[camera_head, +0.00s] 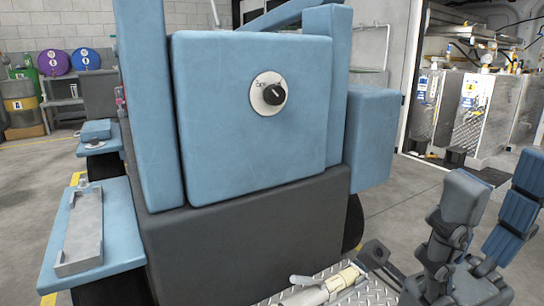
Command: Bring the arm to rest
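My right gripper (499,185) is at the lower right with its two fingers pointing up. The fingers stand apart, and only background shows between them. It is to the right of a large blue machine (225,150) and touches nothing that I can see. My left gripper is not in view. The machine has a round dial with a black knob (274,95) on its front face.
A blue side shelf (118,225) holds a grey tray (84,230). A pale tool-like object (318,291) lies on diamond plate (378,294) at the bottom. Metal tanks (478,115) stand at the right, drums (54,62) at the far left. Floor (395,195) is open between machine and tanks.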

